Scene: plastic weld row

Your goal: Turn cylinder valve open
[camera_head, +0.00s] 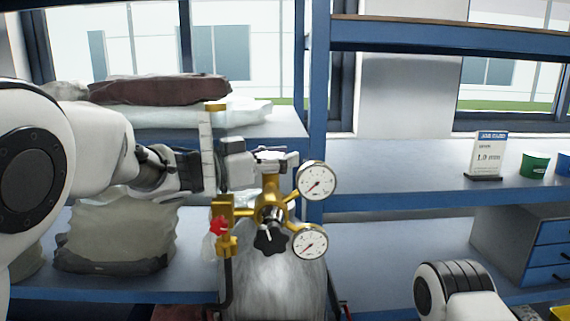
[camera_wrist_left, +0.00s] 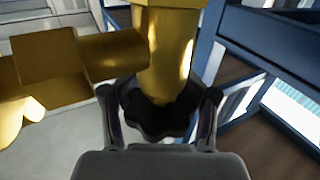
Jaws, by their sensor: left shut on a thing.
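A gas cylinder (camera_head: 275,285) stands at the centre with a brass valve and regulator (camera_head: 272,190) on top. Two round gauges, an upper one (camera_head: 316,181) and a lower one (camera_head: 309,242), sit on its right. A black star knob (camera_head: 270,240) faces me at the front, clear of the gripper. My left gripper (camera_head: 278,160) reaches in from the left at the top of the brass body. In the left wrist view, its fingers (camera_wrist_left: 160,105) are shut on a black lobed valve knob (camera_wrist_left: 158,122) on a brass stem. The head view hides most of this knob.
A red part (camera_head: 218,225) and a hose (camera_head: 227,285) hang left of the regulator. Blue-framed shelves (camera_head: 420,200) stand behind, with bags (camera_head: 115,235), a small sign (camera_head: 487,155) and a green cup (camera_head: 535,165). Part of my right arm shows at lower right.

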